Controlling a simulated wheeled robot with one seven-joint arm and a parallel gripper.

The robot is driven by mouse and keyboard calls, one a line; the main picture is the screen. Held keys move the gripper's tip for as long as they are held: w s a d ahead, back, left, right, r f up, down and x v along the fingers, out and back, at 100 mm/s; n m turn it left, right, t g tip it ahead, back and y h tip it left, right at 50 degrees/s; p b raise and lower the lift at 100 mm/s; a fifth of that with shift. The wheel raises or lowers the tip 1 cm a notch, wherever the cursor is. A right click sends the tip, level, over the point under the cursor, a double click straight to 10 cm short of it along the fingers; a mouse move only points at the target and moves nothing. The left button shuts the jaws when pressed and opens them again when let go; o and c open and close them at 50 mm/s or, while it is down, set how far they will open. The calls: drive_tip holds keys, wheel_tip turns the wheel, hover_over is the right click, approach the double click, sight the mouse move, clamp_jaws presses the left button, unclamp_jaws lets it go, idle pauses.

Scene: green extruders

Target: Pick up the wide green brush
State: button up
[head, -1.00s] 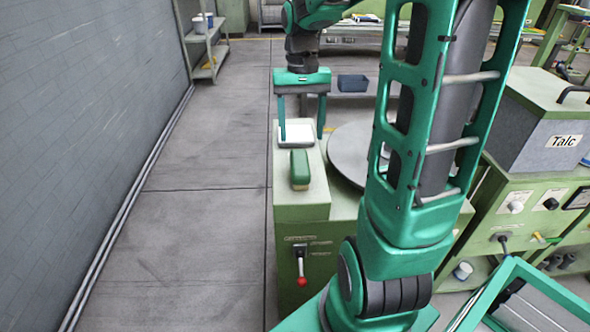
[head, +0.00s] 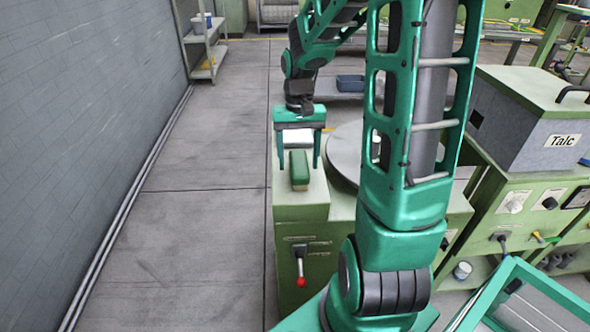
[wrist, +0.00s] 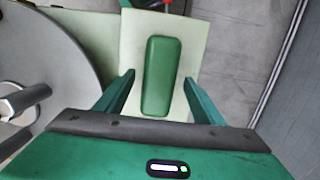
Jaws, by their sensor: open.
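The wide green brush (head: 299,168) lies lengthwise on the light green top of the machine cabinet (head: 312,205). It has a green back and a paler lower part. My gripper (head: 298,165) is open and points down, with one finger on each side of the brush in the head view. In the wrist view, the brush (wrist: 161,76) lies between and ahead of the two spread fingertips of my gripper (wrist: 158,74), with a gap on both sides. Nothing is held.
A round grey disc (head: 347,150) is to the right of the brush; it also shows at the left of the wrist view (wrist: 50,65). A red-tipped lever (head: 301,275) sticks out of the cabinet front. A grey Talc box (head: 530,125) stands at right. Open floor lies left.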

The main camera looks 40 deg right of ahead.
drive_tip(key=shift+f, duration=0.65)
drive_tip(key=c, duration=1.2)
drive_tip(key=shift+r, duration=0.1)
drive_tip(key=shift+r, duration=0.55)
wheel_tip(320, 180, up, 3)
drive_tip(key=shift+f, duration=0.1)
drive_tip(key=s+a+r, duration=0.1)
drive_tip(key=s+r, duration=0.1)
drive_tip(key=s, duration=0.1)
drive_tip(key=s+a+r, duration=0.2)
drive_tip(key=s, duration=0.2)
drive_tip(key=s+a+r, duration=0.1)
drive_tip(key=s+r, duration=0.2)
drive_tip(key=s, duration=0.1)
drive_tip(key=shift+a, duration=0.15)
